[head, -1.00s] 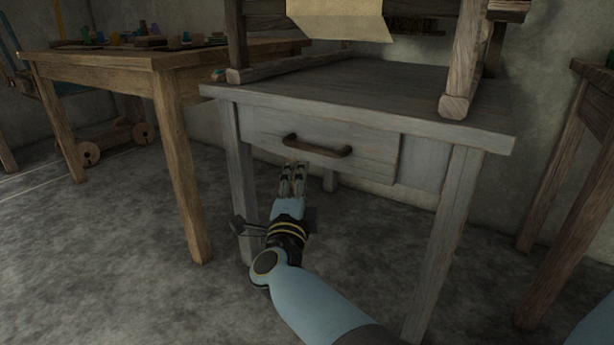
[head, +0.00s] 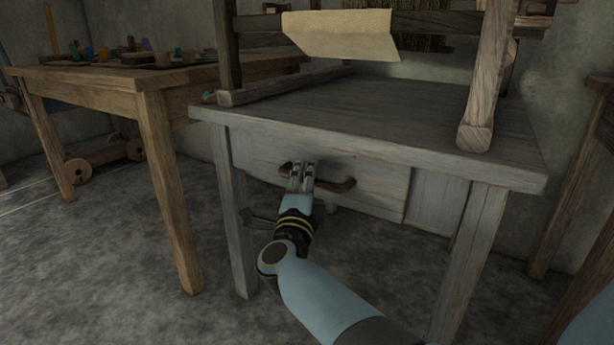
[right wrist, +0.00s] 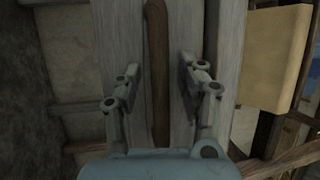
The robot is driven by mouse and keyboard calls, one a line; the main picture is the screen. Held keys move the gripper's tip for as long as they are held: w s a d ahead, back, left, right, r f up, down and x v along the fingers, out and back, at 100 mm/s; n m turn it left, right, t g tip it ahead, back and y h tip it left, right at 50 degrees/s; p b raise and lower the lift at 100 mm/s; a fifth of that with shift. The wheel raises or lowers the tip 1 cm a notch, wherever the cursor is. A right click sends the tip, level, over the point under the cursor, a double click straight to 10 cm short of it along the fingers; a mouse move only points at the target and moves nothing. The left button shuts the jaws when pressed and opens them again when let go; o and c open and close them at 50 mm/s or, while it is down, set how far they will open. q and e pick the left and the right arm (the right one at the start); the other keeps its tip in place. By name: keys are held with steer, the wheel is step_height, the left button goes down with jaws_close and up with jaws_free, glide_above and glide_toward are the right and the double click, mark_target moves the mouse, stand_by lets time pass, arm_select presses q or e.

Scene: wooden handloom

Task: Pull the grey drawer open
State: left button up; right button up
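The grey drawer (head: 382,190) is shut in the grey table (head: 350,118). Its brown handle (head: 338,186) runs across the drawer front in the head view. My right gripper (head: 303,168) is in front of the handle's left part and hides some of it. In the right wrist view, my right gripper (right wrist: 160,85) is open, with one finger on each side of the handle (right wrist: 158,70) and visible gaps to both. I cannot tell whether its fingertips touch the drawer front. My left gripper is not in view.
A wooden loom frame (head: 482,75) with cream cloth (head: 342,32) stands on the grey table. A brown table (head: 110,76) with several small coloured items stands at the left. Another wooden table (head: 600,150) is at the right edge. The floor in front is clear.

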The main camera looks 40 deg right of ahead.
jaws_close()
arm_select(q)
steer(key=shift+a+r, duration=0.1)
arm_select(e)
steer(key=shift+f, duration=0.1)
stand_by(0.3)
